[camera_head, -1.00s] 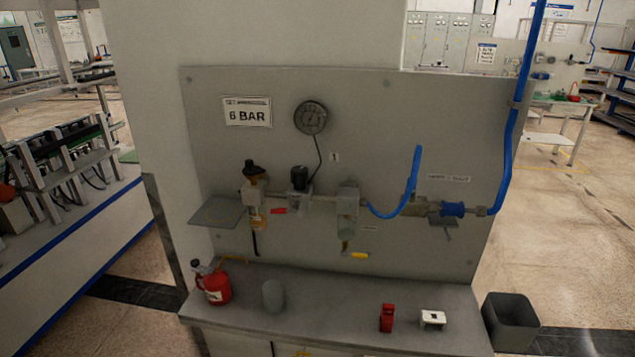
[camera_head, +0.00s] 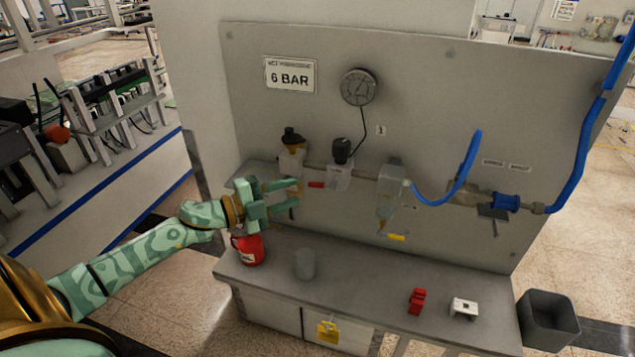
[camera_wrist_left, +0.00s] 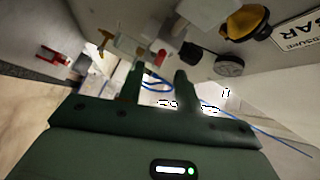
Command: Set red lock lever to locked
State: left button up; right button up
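The red lock lever (camera_head: 317,184) sticks out to the left below the black-knobbed regulator (camera_head: 341,165) on the grey panel. It lies roughly horizontal. My left gripper (camera_head: 296,193) is in front of the panel, its fingers pointing right, just left of the lever in the head view. The fingers are apart with nothing between them. I cannot tell their depth from the lever. In the left wrist view the two fingers (camera_wrist_left: 159,82) also stand apart, with a small red spot, perhaps the lever, beyond them. My right gripper is not in view.
A yellow lever (camera_head: 397,237) hangs lower right. A blue hose (camera_head: 465,170) loops at right.

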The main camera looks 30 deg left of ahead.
aim_at(316, 183)
pick_arm(q)
jog(key=x, duration=0.7)
jog(key=shift+w+d+p, duration=0.1)
jog(key=shift+d+p, duration=0.05)
jog(key=shift+p, duration=0.25)
jog(key=shift+r, duration=0.1)
grip_shut()
